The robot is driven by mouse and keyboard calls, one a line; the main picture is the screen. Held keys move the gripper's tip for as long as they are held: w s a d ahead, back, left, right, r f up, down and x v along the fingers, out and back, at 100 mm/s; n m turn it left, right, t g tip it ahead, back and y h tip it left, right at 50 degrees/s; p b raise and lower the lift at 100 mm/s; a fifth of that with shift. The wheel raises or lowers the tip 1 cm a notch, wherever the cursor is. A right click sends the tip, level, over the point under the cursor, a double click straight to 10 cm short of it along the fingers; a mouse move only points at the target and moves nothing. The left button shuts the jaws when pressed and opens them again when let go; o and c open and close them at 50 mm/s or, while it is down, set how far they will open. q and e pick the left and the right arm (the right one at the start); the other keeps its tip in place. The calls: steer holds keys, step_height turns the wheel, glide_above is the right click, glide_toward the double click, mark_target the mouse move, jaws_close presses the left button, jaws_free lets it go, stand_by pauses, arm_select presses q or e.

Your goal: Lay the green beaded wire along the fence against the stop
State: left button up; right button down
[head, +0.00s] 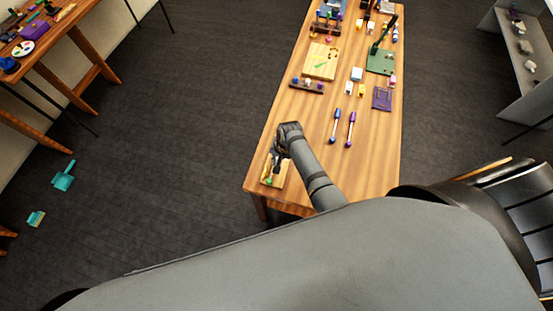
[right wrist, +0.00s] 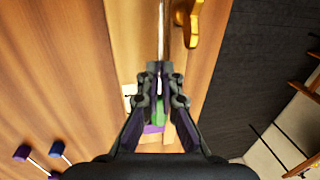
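My right gripper (head: 278,165) is over a pale wooden board (head: 284,180) at the table's near left corner. In the right wrist view its fingertips (right wrist: 159,68) are close together on a thin grey wire. This looks like the green beaded wire (right wrist: 162,30); it runs up out of the picture from the tips. A green part shows between the finger links, and a small green spot shows by the board in the head view. I cannot tell the fence from the stop, or whether the wire touches either. My left gripper is not in view.
A gold hook-like piece (right wrist: 190,22) is close right of the wire. A blue beaded rod (head: 335,126) and a purple one (head: 351,129) lie on the table to the right. Another wooden board (head: 321,61), a green board (head: 381,61) and a purple tray (head: 382,98) are farther back.

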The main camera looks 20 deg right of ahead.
steer(key=shift+f+b, duration=0.5)
steer(key=shift+f, duration=0.25)
stand_by(0.5)
stand_by(0.4)
steer(key=c, duration=1.4)
jaws_free()
steer(key=shift+c, duration=0.2)
steer(key=shift+r, duration=0.1)
step_height(320, 180, up, 12)
steer(key=s+d, duration=0.1)
steer(key=d, duration=0.1)
steer(key=shift+f, duration=0.2)
steer(key=shift+s, duration=0.1)
